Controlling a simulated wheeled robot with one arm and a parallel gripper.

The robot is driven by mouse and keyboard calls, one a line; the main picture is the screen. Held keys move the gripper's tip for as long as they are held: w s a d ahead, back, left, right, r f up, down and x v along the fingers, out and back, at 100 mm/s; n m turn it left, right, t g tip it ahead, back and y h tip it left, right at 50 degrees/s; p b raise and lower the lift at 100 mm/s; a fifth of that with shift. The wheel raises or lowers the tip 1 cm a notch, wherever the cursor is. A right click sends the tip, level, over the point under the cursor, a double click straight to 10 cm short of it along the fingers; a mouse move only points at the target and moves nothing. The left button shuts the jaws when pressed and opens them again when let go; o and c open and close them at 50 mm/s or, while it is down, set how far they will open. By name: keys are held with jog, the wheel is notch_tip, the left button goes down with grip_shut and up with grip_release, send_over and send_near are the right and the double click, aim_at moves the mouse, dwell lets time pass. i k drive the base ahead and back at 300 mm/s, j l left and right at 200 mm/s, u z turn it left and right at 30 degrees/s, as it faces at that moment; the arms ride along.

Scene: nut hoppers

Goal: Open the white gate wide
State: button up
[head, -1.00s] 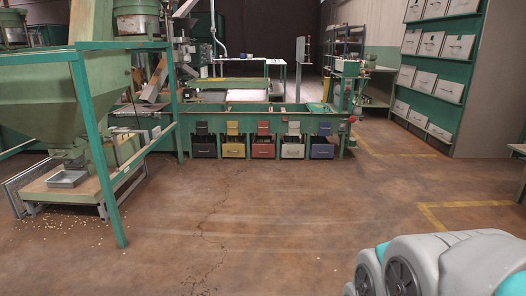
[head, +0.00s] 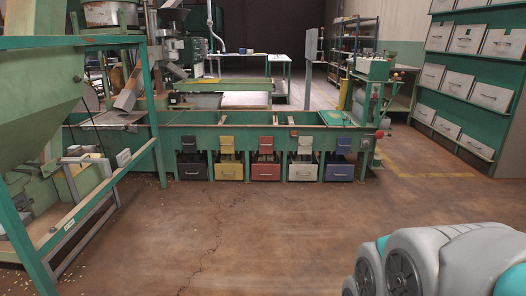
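A long green hopper bench (head: 245,132) stands ahead across the floor. On its front is a row of small coloured gates, each above a bin of the same colour. The white gate (head: 305,145) is second from the right, between the red gate (head: 266,145) and the blue gate (head: 343,145). The white bin (head: 301,171) is below it. How far the white gate stands open is too small to tell. A grey and teal part of my arm fills the lower right corner. My gripper is not in view.
A green hopper machine with a frame (head: 150,100) stands at the left, with crumbs on the floor near it. A green shelf of white boxes (head: 470,85) is at the right. The brown floor (head: 290,230) before the bench is clear.

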aim_at(305, 143)
jog(key=i, duration=1.05)
jog(key=i+z, duration=0.1)
jog(key=i, duration=0.95)
jog(key=i+j, duration=0.2)
jog(key=i, duration=0.8)
jog(key=i+j, duration=0.1)
jog(key=i, duration=0.95)
jog(key=l+z, duration=0.05)
